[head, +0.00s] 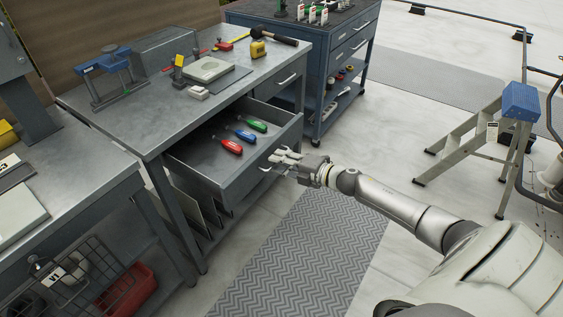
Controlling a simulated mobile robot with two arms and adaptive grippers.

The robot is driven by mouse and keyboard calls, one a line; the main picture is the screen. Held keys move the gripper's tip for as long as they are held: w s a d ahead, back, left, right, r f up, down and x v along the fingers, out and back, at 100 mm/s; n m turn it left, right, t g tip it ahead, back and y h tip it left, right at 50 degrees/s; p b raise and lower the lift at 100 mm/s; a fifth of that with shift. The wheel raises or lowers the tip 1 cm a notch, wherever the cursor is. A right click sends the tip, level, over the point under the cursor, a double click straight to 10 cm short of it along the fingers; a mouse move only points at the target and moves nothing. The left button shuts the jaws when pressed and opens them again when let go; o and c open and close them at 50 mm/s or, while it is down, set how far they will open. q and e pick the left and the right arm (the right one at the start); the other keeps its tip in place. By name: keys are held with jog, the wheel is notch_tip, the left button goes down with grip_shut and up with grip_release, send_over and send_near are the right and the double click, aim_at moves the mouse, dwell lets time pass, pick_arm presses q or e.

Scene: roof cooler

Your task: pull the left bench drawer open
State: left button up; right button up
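The left bench drawer (228,182) stands pulled out of the grey workbench (140,118). A red, a blue and a green screwdriver lie inside it. Its pale handle (265,168) is on the front panel and is partly hidden by my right gripper (279,160). The fingers of that gripper are at the handle, coming from the right. The fingers are small here, and I cannot tell whether they are closed on the handle or just around it. My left gripper is not in view.
A second bench drawer (290,84) to the right is shut. A blue tool cart (345,50) stands behind it. A step stool (465,145) stands at the right. The patterned floor mat (300,255) in front of the drawer is clear.

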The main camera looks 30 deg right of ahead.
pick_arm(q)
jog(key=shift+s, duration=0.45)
pick_arm(e)
jog(key=v, duration=1.2)
dwell(0.4)
